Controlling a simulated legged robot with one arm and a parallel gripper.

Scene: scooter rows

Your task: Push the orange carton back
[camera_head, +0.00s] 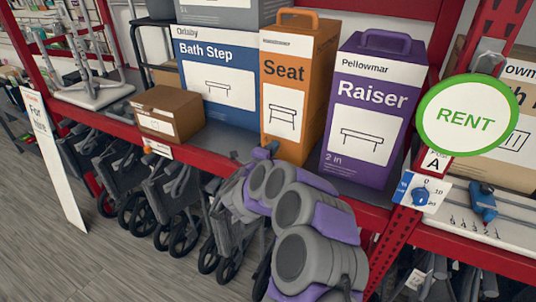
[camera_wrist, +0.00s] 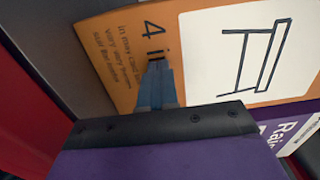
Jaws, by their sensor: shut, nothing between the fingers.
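The orange "Seat" carton (camera_head: 289,62) stands upright on the shelf, between the blue-and-white "Bath Step" box and the purple "Raiser" box. It has a handle on top and a white panel with a seat drawing. In the wrist view, its front face (camera_wrist: 125,50) fills the upper part, with "4 in" printed on it. My gripper (camera_head: 265,151) is at the carton's lower front. In the wrist view, its blue fingers (camera_wrist: 157,72) are together and empty, their tips over the print. I cannot tell whether they touch the face.
The purple "Raiser" box (camera_head: 365,110) is close on the right, the "Bath Step" box (camera_head: 216,75) on the left. A small brown box (camera_head: 167,112) sits farther left. The red shelf edge (camera_head: 110,128) runs in front. Folded wheeled frames (camera_head: 185,190) stand below.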

